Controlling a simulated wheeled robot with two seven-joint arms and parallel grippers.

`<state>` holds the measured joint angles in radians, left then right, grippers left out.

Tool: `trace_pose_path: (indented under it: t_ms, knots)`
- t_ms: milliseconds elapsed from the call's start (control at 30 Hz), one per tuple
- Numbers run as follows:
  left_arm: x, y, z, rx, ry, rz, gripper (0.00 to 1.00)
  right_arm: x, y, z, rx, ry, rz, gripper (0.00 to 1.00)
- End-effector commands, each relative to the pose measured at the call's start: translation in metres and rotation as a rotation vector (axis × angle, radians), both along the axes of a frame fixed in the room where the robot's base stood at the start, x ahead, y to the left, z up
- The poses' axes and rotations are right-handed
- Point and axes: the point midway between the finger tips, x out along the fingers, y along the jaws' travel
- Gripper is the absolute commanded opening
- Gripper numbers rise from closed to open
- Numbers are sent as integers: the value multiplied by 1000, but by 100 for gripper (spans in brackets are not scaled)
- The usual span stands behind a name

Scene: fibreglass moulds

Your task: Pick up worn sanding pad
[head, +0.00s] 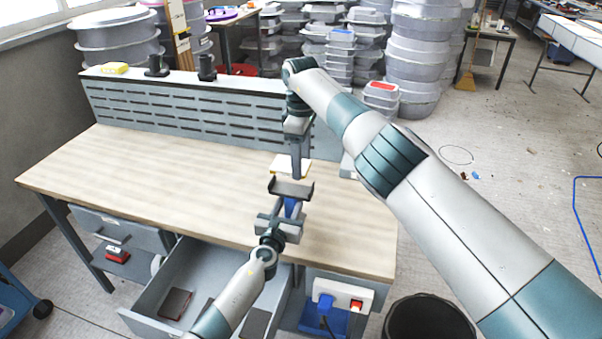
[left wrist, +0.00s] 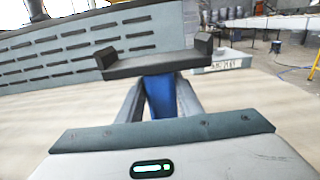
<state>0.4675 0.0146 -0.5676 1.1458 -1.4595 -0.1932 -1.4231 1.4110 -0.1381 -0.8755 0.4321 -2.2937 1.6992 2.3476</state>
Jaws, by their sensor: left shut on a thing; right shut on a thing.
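My left gripper (head: 284,215) comes up from the bottom and is shut on the blue handle (left wrist: 158,95) of a sanding block. The block's dark grey plate (head: 291,188), with a raised clamp at each end, faces up; it also shows in the left wrist view (left wrist: 155,66). My right gripper (head: 297,174) points down just behind the plate. It is shut on a thin pale cream pad (head: 281,163), which I take to be the worn sanding pad. The fingers hide part of this pad, and whether it touches the bench is unclear.
The wooden bench top (head: 130,172) is mostly clear. A slotted panel (head: 190,110) stands along its back. An open drawer (head: 195,275) below holds dark flat pads (head: 174,303). A black bin (head: 430,320) stands at the lower right.

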Motion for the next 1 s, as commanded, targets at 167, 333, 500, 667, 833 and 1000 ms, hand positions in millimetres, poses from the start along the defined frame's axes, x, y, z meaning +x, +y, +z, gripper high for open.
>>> trace_pose_path:
  t_ms: [167, 333, 500, 667, 833, 1000]
  knots:
    - [0, 0, -1, 0, 1, 0, 4, 0, 0, 22, 0, -1, -2, 34]
    - [0, 0, -1, 0, 1, 0, 4, 0, -1, 28, -1, 1, -2, 34]
    - [0, 0, -1, 0, 1, 0, 4, 0, 0, 28, 0, 1, -1, 34]
    - [0, 0, -1, 0, 1, 0, 4, 0, 0, 28, 0, 1, -1, 34]
    - [0, 0, 0, 0, 1, 0, 54, 0, 0, 28, 0, 1, -1, 34]
    - [0, 0, 0, 0, 0, 0, 55, 0, 0, 28, 0, 1, -1, 34]
